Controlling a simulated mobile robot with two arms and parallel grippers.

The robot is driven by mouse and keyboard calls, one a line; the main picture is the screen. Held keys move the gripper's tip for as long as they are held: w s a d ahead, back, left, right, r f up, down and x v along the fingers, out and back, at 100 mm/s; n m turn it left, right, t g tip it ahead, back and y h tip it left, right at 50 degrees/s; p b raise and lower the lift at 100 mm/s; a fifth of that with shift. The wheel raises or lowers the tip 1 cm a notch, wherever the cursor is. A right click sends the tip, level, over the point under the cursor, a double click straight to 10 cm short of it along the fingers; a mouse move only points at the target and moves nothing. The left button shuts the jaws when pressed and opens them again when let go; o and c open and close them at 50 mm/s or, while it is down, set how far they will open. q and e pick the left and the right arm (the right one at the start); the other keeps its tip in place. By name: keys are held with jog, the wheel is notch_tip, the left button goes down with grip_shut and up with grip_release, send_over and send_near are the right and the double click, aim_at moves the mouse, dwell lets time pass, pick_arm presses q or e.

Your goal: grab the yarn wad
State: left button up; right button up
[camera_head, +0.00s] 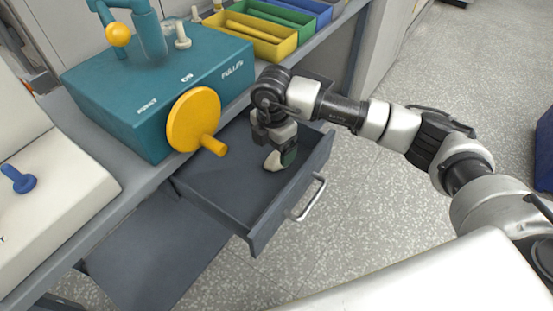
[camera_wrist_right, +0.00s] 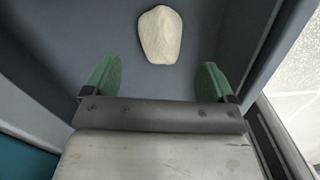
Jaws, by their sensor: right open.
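The yarn wad (camera_head: 273,161) is a small cream lump lying on the floor of the open dark grey drawer (camera_head: 215,190). In the right wrist view the wad (camera_wrist_right: 160,35) lies beyond the fingertips, roughly centred between them. My right gripper (camera_head: 281,150) reaches down into the drawer over the wad. Its two green fingers (camera_wrist_right: 157,80) are spread wide with nothing between them. In the head view the gripper partly covers the far side of the wad. My left gripper is in neither view.
A teal machine box (camera_head: 155,85) with a yellow crank wheel (camera_head: 193,118) stands on the bench left of the drawer. Yellow (camera_head: 250,38), green and blue trays line the bench behind. The drawer front carries a metal handle (camera_head: 310,198). The rest of the drawer floor looks empty.

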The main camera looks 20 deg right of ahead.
aim_at(277, 156)
jog(key=f, duration=0.3)
jog(key=d+f, duration=0.1)
jog(key=shift+w+f, duration=0.25)
jog(key=shift+f, duration=0.5)
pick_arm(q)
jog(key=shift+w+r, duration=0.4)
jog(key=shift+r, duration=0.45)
pick_arm(e)
jog(key=c, duration=1)
